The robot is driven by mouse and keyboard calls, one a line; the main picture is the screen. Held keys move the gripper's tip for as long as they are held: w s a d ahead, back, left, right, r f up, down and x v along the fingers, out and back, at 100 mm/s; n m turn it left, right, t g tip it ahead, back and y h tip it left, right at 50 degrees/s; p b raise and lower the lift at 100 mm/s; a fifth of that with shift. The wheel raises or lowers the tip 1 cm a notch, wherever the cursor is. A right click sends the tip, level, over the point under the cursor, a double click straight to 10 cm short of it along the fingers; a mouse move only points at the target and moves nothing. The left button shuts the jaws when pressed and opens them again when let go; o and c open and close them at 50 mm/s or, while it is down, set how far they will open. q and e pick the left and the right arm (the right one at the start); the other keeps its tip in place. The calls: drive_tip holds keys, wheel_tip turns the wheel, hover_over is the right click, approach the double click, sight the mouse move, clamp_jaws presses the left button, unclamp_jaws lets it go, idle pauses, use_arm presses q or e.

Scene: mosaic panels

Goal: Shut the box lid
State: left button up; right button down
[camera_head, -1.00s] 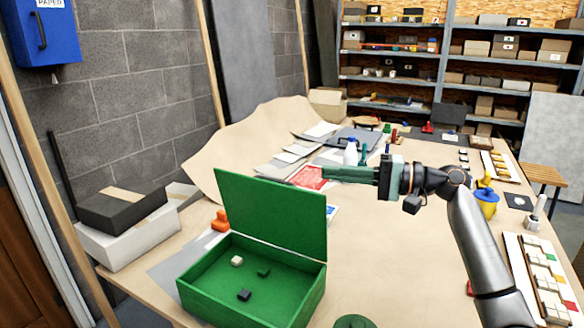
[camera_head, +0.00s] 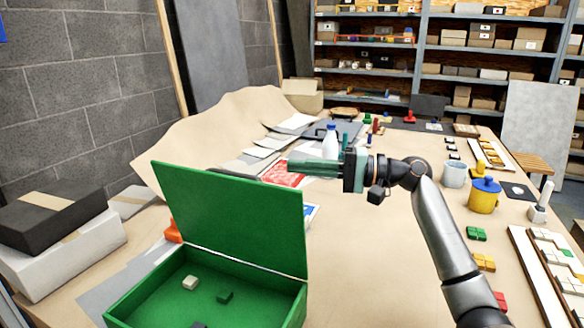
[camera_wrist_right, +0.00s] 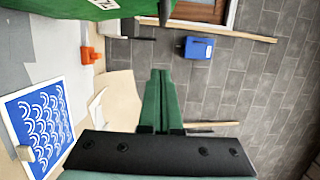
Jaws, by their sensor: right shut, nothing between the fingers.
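A green box (camera_head: 293,312) stands at the front left of the table in the head view, its front cut off by the picture's lower edge. Its green lid (camera_head: 232,216) is hinged at the back and stands up, leaning slightly back, so the box is open. A few small blocks lie inside. My right gripper (camera_head: 292,168) is shut and empty, pointing left, at the height of the lid's top edge and near its right corner in the picture. In the right wrist view the fingers (camera_wrist_right: 162,76) are together, and a green panel (camera_wrist_right: 70,10) shows at the top left. My left gripper is not in view.
Black and white boxes (camera_head: 62,268) stand at the left. An orange object (camera_head: 173,232) sits behind the box. A white bottle (camera_head: 330,140), papers and a yellow pot (camera_head: 484,197) stand farther back.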

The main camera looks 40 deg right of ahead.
drive_tip(key=w+a+p, duration=0.2)
drive_tip(key=w+a, duration=0.1)
drive_tip(key=a, duration=0.6)
drive_tip(key=shift+w+p, duration=0.3)
drive_tip(key=shift+w, duration=0.05)
